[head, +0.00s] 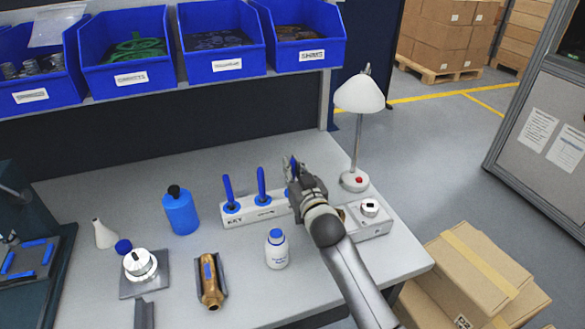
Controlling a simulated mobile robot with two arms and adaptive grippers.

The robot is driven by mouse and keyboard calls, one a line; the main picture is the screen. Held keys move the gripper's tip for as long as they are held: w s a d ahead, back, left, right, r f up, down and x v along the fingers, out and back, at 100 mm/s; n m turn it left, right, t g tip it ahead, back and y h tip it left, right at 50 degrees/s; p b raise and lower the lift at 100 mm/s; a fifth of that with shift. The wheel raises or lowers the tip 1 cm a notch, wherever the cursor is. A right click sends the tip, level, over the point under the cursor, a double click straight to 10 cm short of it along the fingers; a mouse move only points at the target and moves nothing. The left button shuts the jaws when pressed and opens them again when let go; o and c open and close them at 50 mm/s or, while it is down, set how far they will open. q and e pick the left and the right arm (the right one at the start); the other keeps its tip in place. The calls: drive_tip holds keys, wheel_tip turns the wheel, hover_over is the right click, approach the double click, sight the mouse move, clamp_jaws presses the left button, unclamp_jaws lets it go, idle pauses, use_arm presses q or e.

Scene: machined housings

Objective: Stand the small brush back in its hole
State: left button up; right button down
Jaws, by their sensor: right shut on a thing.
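My right gripper (298,180) is over the right end of the white brush holder (247,216). It is shut on the small brush, of which only a bit of blue handle (293,162) shows between the fingers. Its lower part is hidden behind the gripper, so I cannot tell whether its tip is in a hole. Two other blue-handled brushes (229,190) stand upright in the holder's left and middle holes. The holder's right end is covered by my gripper and arm. My left gripper is not in view.
A white lamp (358,95) stands close behind my right gripper. A grey box with a dial (370,210) is to its right. A white bottle (277,250), a blue bottle (181,212) and a brass part in a cradle (210,280) stand left. Blue bins (222,40) hang above.

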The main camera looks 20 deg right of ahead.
drive_tip(key=shift+f+b, duration=0.5)
drive_tip(key=shift+f, duration=0.4)
idle(0.3)
drive_tip(key=c, duration=1.4)
unclamp_jaws()
drive_tip(key=s, duration=1.2)
drive_tip(key=shift+d, duration=0.2)
